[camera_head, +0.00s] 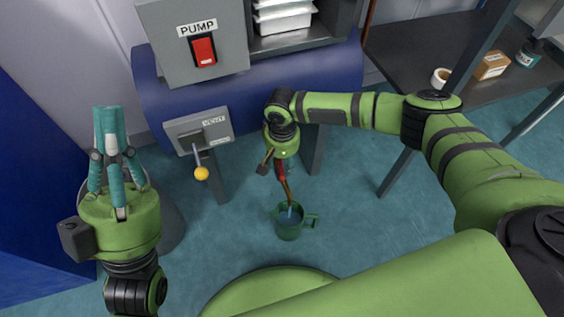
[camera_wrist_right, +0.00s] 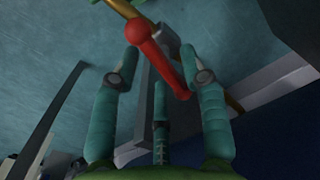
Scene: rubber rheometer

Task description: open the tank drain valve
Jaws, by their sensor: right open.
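The drain valve's red lever (camera_head: 281,171) is under the blue tank (camera_head: 255,90), on a brass pipe (camera_head: 287,192). In the right wrist view the red lever (camera_wrist_right: 163,62) slants between my spread fingers, its round knob end near the top. My right gripper (camera_wrist_right: 158,58) is open around the lever; whether a finger touches it is unclear. In the head view this gripper (camera_head: 276,165) is partly hidden by its own wrist. My left gripper (camera_head: 108,110) points upward at the left, fingertips together, empty.
A green mug (camera_head: 289,230) stands on the floor below the pipe, with something pale blue at its mouth. A grey box with a yellow-knobbed lever (camera_head: 201,173) and a PUMP switch (camera_head: 203,51) are on the left. A dark table (camera_head: 420,60) with small items is at right.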

